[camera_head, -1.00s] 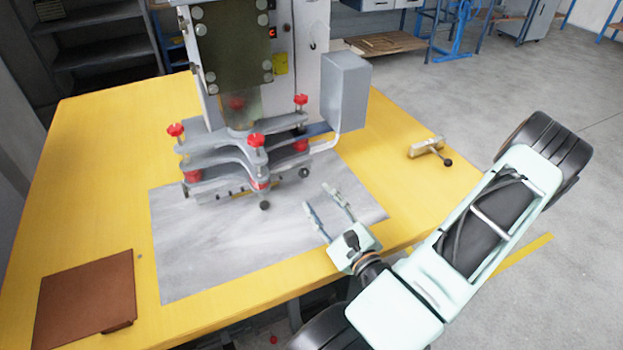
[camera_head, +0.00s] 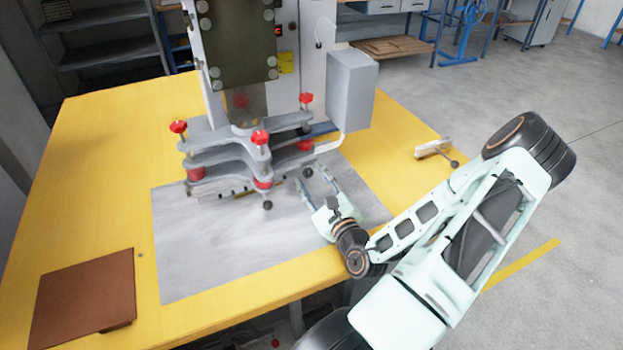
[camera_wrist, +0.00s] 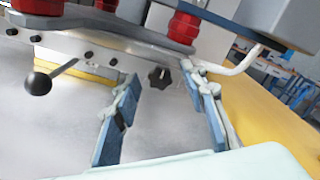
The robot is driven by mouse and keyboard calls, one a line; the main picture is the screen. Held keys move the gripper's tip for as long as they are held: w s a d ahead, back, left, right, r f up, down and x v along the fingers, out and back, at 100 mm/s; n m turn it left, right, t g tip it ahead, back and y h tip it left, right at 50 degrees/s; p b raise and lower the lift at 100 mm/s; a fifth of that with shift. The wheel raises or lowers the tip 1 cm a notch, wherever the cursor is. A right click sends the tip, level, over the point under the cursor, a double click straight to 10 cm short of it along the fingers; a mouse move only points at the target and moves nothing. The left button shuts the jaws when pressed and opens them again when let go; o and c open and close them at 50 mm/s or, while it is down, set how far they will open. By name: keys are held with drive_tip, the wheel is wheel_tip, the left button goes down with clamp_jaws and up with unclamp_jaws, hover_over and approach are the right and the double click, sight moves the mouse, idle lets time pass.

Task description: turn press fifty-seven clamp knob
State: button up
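The press (camera_head: 240,60) stands on the yellow table with stacked grey clamp plates (camera_head: 235,150) at its foot. A black star-shaped knob (camera_wrist: 160,77) sits low on the press front; it also shows in the head view (camera_head: 307,173). My gripper (camera_head: 314,174) is open and empty, low over the grey sheet, pointing at the press. In the wrist view its two fingers (camera_wrist: 160,76) frame the star knob, which appears between and just beyond the tips; contact cannot be made out. A black ball-ended lever (camera_wrist: 38,83) is left of the knob. Red knobs (camera_head: 260,138) top the clamp plates.
A grey box (camera_head: 352,90) hangs on the press's right side, above and beyond my gripper. A small handled tool (camera_head: 435,149) lies at the table's right edge. A brown board (camera_head: 82,295) lies front left. The grey sheet (camera_head: 215,255) is mostly clear.

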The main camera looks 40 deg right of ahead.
drive_tip(key=shift+c, duration=0.2)
clamp_jaws()
